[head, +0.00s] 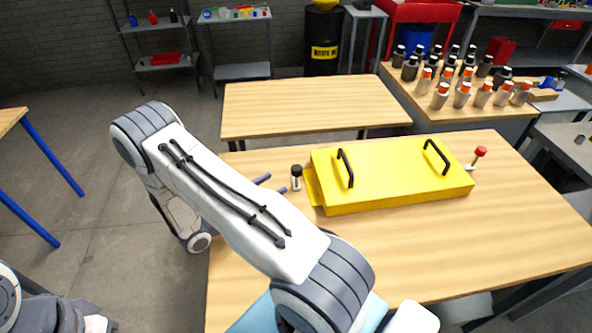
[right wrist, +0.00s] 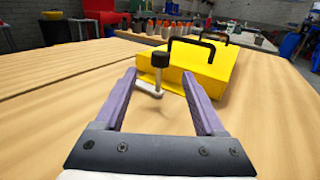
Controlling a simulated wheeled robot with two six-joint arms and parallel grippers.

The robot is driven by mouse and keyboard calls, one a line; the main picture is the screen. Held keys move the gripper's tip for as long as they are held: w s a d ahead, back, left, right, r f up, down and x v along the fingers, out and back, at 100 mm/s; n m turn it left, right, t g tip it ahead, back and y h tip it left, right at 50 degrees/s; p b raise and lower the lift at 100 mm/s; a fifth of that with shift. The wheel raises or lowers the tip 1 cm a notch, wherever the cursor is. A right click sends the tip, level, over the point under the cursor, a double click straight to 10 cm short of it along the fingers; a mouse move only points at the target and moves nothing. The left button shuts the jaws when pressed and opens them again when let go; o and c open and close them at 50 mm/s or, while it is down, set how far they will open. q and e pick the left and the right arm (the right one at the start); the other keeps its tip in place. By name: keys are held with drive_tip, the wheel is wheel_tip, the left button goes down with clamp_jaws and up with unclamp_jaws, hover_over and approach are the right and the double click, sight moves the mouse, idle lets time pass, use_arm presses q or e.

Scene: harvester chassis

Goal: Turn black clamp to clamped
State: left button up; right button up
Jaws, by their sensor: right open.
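The black clamp (head: 296,172) stands at the left end of the yellow chassis (head: 390,172), its black knob upright on a pale stem. In the right wrist view the black clamp (right wrist: 160,62) shows between and beyond my fingertips, with a pale arm at its base. My right gripper (head: 275,183) is just left of the clamp, mostly hidden behind my arm. In the right wrist view my right gripper (right wrist: 159,78) is open, with its purple fingers either side of the clamp in the picture. My left gripper is not in view.
A red-knobbed clamp (head: 479,155) stands at the chassis's right end. Two black handles (head: 345,168) rise from the chassis top. The wooden table (head: 420,240) is clear in front of the chassis. Another bare table (head: 315,103) stands behind; several bottles (head: 463,94) stand back right.

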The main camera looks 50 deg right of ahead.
sight(292, 172)
drive_tip(key=d, duration=0.3)
drive_tip(key=d+p, duration=0.1)
drive_tip(key=d, duration=0.2)
drive_tip(key=s+d+p, duration=0.1)
drive_tip(key=d, duration=0.2)
drive_tip(key=shift+d, duration=0.2)
clamp_jaws()
